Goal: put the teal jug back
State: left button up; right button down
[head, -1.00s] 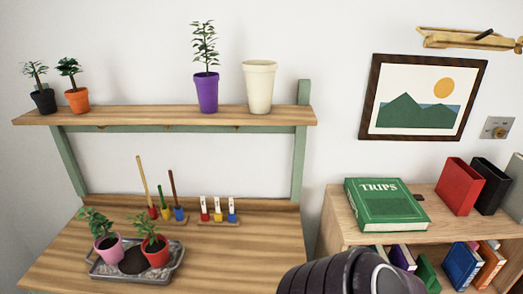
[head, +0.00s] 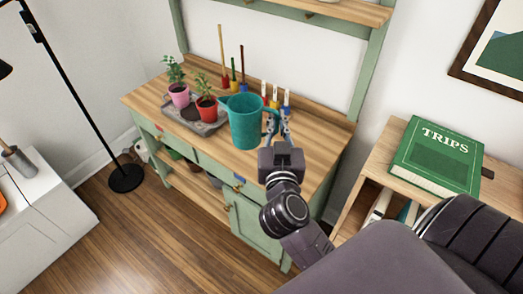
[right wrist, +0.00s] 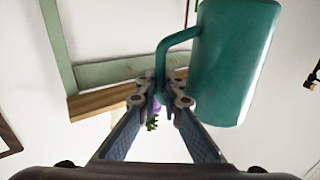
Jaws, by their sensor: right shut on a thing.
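The teal jug (head: 245,122) is upright over the right half of the wooden potting bench (head: 268,166) in the head view. My right gripper (head: 279,122) is at the jug's right side, shut on its handle. The right wrist view shows the jug (right wrist: 236,62) right of the fingers, with its handle (right wrist: 168,50) between the fingertips (right wrist: 166,92). I cannot tell whether the jug's base touches the bench top. My left gripper is not in view.
A grey tray (head: 192,124) with a pink pot (head: 179,96) and a red pot (head: 207,110) stands left of the jug. Coloured tools and labels stand behind it. A low bookcase with a green book (head: 437,156) is at the right. The bench's front strip is clear.

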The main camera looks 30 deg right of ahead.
jog(key=w+d+m+g+h+b, duration=0.4)
jog(key=w+d+m+g+h, duration=0.15)
jog(key=w+d, duration=0.35)
jog(key=shift+n, duration=0.35)
jog(key=f+b, duration=0.1)
jog(key=f, duration=0.5)
jog(key=f+b, duration=0.1)
jog(key=f, duration=0.6)
jog(key=a+f+b, duration=0.1)
jog(key=f, duration=0.6)
jog(key=shift+w, duration=0.4)
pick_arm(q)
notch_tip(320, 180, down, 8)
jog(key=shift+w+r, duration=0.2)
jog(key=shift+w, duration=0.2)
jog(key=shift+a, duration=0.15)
pick_arm(e)
jog(key=shift+a, duration=0.1)
